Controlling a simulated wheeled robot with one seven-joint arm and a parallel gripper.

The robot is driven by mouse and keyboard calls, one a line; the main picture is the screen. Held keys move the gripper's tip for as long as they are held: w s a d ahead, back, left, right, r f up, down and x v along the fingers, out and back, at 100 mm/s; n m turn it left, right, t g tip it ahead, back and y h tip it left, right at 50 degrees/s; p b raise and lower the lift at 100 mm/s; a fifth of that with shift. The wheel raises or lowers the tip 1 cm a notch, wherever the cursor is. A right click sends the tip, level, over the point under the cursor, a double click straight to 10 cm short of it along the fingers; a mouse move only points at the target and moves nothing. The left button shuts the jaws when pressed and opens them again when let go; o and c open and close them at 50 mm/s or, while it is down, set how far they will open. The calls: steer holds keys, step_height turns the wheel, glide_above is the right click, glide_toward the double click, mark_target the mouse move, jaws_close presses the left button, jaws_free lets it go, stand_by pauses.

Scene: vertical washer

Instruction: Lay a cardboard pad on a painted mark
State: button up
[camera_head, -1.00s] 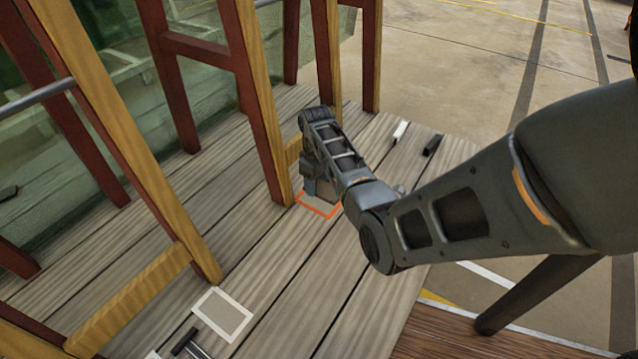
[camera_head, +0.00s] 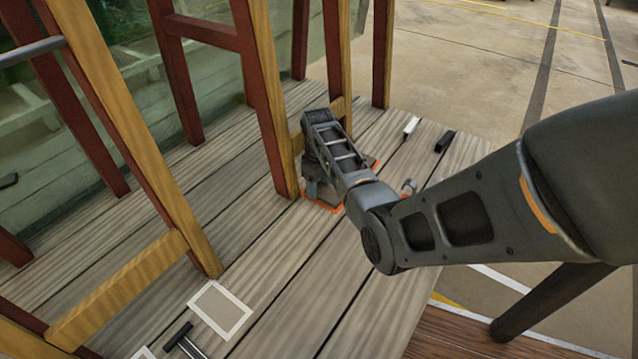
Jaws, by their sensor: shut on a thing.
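An orange painted outline (camera_head: 318,204) lies on the grey planks beside the foot of a wooden frame. Its near corner and a bit of its far right edge show; my arm covers the rest. My gripper (camera_head: 320,188) points down over this mark, low and close to the planks. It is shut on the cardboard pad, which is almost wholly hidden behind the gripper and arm. I cannot tell whether the pad touches the planks. A second mark, a white-bordered square with a grey-brown inside (camera_head: 221,310), lies on the planks at the front left.
Red and yellow wooden frame legs (camera_head: 262,100) stand left of and right behind the gripper. A small white block (camera_head: 411,126) and a black block (camera_head: 445,141) lie at the right. A black-handled tool (camera_head: 180,338) lies at the front left. The middle planks are clear.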

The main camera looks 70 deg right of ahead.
steer(key=o, duration=1.1)
steer(key=shift+r+p, duration=1.8)
steer(key=shift+r, duration=2.1)
